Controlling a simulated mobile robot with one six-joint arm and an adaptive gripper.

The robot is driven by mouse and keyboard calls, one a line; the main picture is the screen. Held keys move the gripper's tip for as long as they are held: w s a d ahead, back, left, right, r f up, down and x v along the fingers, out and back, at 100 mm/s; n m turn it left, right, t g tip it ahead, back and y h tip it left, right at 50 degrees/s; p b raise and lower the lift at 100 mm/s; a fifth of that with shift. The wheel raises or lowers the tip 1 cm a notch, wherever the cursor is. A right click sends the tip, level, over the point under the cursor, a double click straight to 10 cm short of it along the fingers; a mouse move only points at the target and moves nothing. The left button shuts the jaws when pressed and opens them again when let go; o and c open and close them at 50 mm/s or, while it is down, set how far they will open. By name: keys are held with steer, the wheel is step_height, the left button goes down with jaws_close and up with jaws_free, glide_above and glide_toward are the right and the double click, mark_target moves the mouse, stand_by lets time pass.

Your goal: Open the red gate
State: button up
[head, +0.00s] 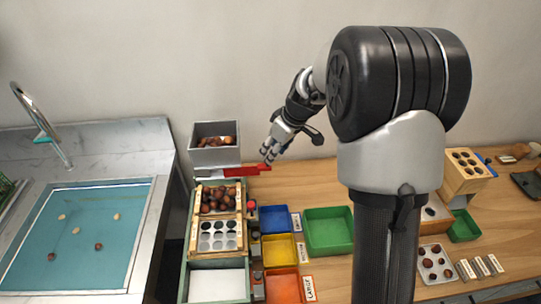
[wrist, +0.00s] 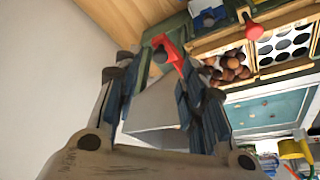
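The red gate (head: 240,171) is a flat red strip under the front of a grey hopper (head: 214,157) holding brown chestnuts. Its raised red end is at the right, just below my fingertips. My gripper (head: 267,157) points down and left, at the right of the hopper. In the wrist view my gripper (wrist: 155,68) has its fingers spread apart. The red gate's end (wrist: 167,47) shows between and just beyond the tips, closer to the right finger. I cannot tell whether a finger touches it. The rest of the gate is hidden there.
Below the hopper stand a tray of chestnuts (head: 217,184) and a white plate with holes (head: 206,248). Blue (head: 273,210), yellow (head: 280,241), orange (head: 283,278) and green (head: 328,215) bins lie to the right. A sink (head: 140,230) is at left.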

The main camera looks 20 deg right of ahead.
steer(key=v, duration=0.7)
steer(key=shift+r, duration=0.35)
steer(key=shift+d, duration=0.1)
stand_by(0.4)
steer(key=s+a+r+m+h, duration=0.1)
steer(key=s+a+r+m, duration=0.2)
steer(key=s, duration=0.5)
steer(key=s+a+r, duration=0.3)
steer(key=s+r, duration=0.1)
steer(key=s, duration=0.5)
steer(key=s+f+m+h, duration=0.1)
steer(key=s+f+m, duration=0.1)
steer(key=s, duration=1.2)
steer(key=shift+s+a+m+t+h, duration=0.3)
steer(key=shift+a+m+t, duration=0.1)
steer(key=shift+m, duration=0.5)
steer(key=shift+w, duration=0.1)
steer(key=shift+c, duration=0.2)
